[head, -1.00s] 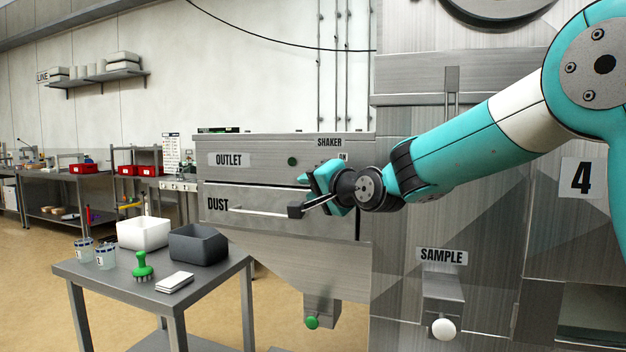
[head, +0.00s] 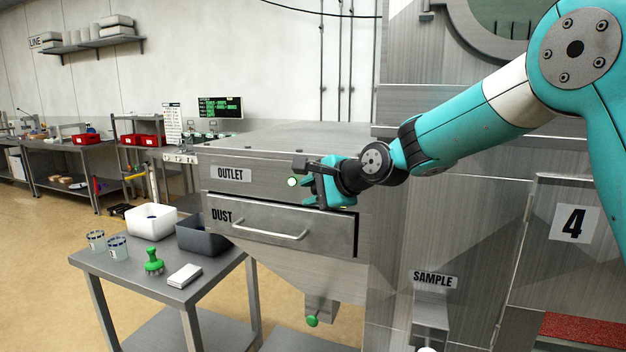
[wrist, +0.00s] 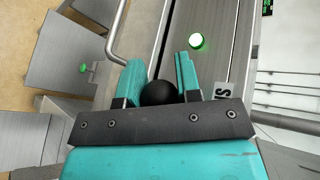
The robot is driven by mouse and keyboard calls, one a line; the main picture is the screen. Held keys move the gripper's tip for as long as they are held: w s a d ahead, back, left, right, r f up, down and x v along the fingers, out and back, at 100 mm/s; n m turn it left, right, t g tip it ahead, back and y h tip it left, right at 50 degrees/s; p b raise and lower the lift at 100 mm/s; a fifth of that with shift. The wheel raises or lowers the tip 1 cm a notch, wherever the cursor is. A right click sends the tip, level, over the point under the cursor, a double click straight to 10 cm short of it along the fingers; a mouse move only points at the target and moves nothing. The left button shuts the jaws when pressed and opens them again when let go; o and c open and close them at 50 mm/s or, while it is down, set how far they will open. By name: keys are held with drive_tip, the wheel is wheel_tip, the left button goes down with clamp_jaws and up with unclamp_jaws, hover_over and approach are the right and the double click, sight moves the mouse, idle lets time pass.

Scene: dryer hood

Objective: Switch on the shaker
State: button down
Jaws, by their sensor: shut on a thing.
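The shaker's black round knob (wrist: 159,94) sits between the two teal fingers of my gripper (wrist: 158,66) in the wrist view, and the gripper is shut on it. In the head view my gripper (head: 309,188) is at the front of the steel hood, right of the OUTLET label, and hides the knob. Part of a label (wrist: 217,104) shows beside the fingers there; the SHAKER and ON labels are hidden in the head view.
The DUST drawer with its bar handle (head: 270,229) is just below my gripper. A steel table (head: 203,290) at left holds a white bin (head: 151,222), a dark bin (head: 203,238), beakers and a green brush (head: 153,262).

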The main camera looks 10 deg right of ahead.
drive_tip(key=shift+w+r+m+g+p, duration=0.1)
drive_tip(key=shift+r+m+g+p, duration=0.2)
drive_tip(key=shift+p, duration=0.2)
drive_tip(key=c, duration=0.8)
unclamp_jaws()
drive_tip(key=shift+d, duration=0.15)
drive_tip(key=b+v, duration=0.4)
drive_tip(key=v, duration=1.3)
drive_tip(key=shift+d+f, duration=0.15)
drive_tip(key=shift+d, duration=0.1)
drive_tip(key=s+a+f+n+g+h, duration=0.1)
drive_tip(key=s+a+f+n+g, duration=0.1)
drive_tip(key=s+f+n, duration=0.3)
drive_tip(key=s+a+f+n+g+h, duration=0.1)
drive_tip(key=s+f+n+g, duration=0.3)
drive_tip(key=s+n, duration=0.5)
drive_tip(key=s+a+f+n+g+h, duration=0.1)
drive_tip(key=s+a+f+n+g, duration=0.2)
drive_tip(key=s+f+n, duration=0.4)
drive_tip(key=shift+s+a+f, duration=0.15)
drive_tip(key=shift+s+f, duration=0.05)
drive_tip(key=shift+s, duration=0.95)
drive_tip(key=shift+s+a+f, duration=0.2)
drive_tip(key=shift+s, duration=0.95)
drive_tip(key=shift+s+a+f, duration=0.15)
drive_tip(key=shift+s+f, duration=0.05)
drive_tip(key=shift+s, duration=0.95)
